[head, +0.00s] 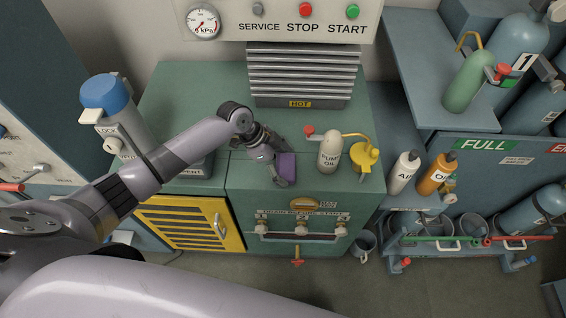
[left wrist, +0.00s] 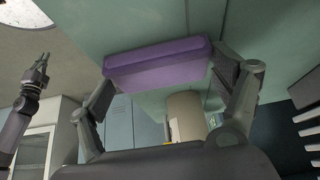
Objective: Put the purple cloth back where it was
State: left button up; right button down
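The purple cloth (head: 287,168), a folded block, is at the front of the green cabinet's top (head: 205,95) in the head view. My left gripper (head: 274,163) is at it, reaching in from the left. In the left wrist view the cloth (left wrist: 158,64) spans the space between the two finger pads of my left gripper (left wrist: 163,80), which close on its ends. I cannot tell whether the cloth touches the cabinet top. My right gripper is outside the head view; a small dark gripper (left wrist: 38,72) at the left of the left wrist view appears to be it, its fingers too small to judge.
A pump oil bottle (head: 330,152) and a yellow oil can (head: 364,157) stand just right of the cloth. A finned block marked HOT (head: 302,75) is behind it. A blue-capped canister (head: 118,110) stands at left. The cabinet top is clear behind my left gripper.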

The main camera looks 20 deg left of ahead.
pick_arm(q)
jog(key=shift+o, duration=1.3)
pick_arm(e)
jog(key=shift+a, duration=0.25)
pick_arm(q)
jog(key=shift+r, duration=0.3)
jog(key=b+v, duration=0.1)
jog(key=v, duration=1)
jog(key=shift+r, duration=0.35)
pick_arm(e)
jog(key=shift+d+f, duration=0.2)
jog(key=shift+f, duration=0.45)
pick_arm(q)
jog(key=shift+a, duration=0.15)
